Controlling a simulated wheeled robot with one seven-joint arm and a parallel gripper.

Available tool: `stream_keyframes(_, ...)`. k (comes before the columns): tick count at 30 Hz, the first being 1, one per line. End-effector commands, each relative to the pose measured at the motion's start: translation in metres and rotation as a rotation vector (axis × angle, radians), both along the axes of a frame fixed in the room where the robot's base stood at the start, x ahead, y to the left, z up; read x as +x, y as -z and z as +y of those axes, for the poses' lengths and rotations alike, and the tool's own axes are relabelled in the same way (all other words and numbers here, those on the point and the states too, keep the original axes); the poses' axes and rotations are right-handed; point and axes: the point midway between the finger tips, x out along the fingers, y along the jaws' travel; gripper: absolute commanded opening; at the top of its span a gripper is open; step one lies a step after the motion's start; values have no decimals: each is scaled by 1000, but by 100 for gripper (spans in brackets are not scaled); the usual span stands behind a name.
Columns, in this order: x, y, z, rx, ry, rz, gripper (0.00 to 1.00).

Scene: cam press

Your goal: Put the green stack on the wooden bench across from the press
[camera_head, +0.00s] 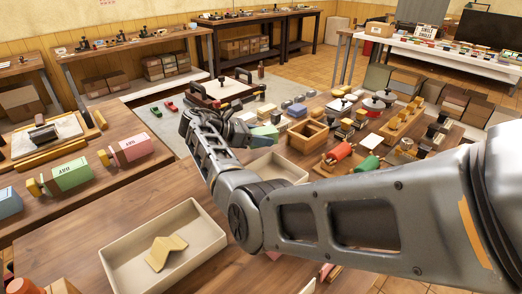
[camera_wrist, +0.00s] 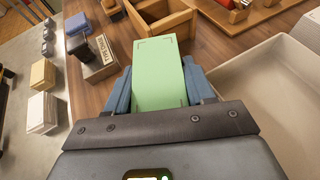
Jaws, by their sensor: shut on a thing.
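A light green stack (camera_wrist: 158,72) with small corner marks on its face sits between the blue pads of my gripper (camera_wrist: 158,88). My gripper is shut on it. In the head view, my gripper (camera_head: 243,130) is over the wooden table, and a bit of the green stack (camera_head: 267,132) shows beside it. The lower part of the stack is hidden.
An open wooden box (camera_head: 307,136) and a cream tray (camera_wrist: 285,110) are close to my gripper. A stamp block (camera_wrist: 100,60) stands beside it.

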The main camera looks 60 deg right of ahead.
Motion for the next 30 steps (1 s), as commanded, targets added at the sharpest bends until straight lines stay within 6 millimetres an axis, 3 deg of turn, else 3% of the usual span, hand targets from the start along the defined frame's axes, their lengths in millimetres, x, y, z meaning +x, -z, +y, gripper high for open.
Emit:
stream_keyframes(10, 0, 37, 0, -1, 0, -2, 14)
stream_keyframes(24, 0, 40, 0, 0, 0, 0, 14)
stream_keyframes(25, 0, 40, 0, 1, 0, 1, 55)
stream_keyframes(28, 0, 40, 0, 0, 0, 0, 64)
stream_keyframes(30, 0, 40, 0, 1, 0, 1, 64)
